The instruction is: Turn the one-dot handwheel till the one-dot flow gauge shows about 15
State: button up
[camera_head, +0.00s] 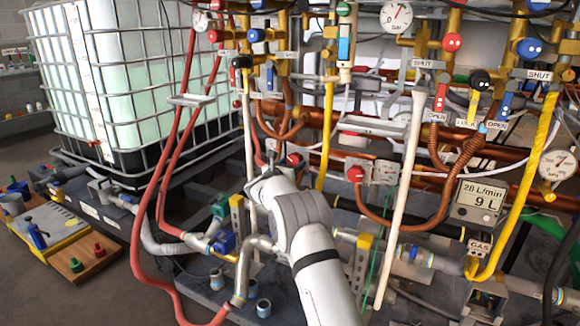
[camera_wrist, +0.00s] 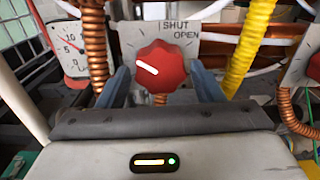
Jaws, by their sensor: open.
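In the wrist view a red lobed handwheel (camera_wrist: 160,68) sits on a grey plate marked SHUT and OPEN. Its white line slants from upper left to lower right. My gripper (camera_wrist: 162,82) is open, one blue-grey finger on each side of the wheel; I cannot tell whether they touch it. In the head view my arm reaches into the pipes and hides the gripper tips. I cannot make out a one-dot mark on any wheel or gauge.
A second red handwheel (camera_wrist: 314,67) stands to the right, with copper hose (camera_wrist: 95,45) and yellow hose (camera_wrist: 248,45) near my fingers. In the head view a white pipe (camera_head: 402,200) and red hose (camera_head: 141,235) flank my arm.

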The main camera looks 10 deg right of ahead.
jog(key=shift+w+d, duration=0.1)
jog(key=shift+w, duration=0.1)
jog(key=c, duration=0.6)
jog(key=shift+a, duration=0.25)
jog(key=shift+c, duration=0.5)
jog(key=shift+d+r, duration=0.1)
jog(key=shift+d, duration=0.1)
jog(key=shift+n, duration=0.4)
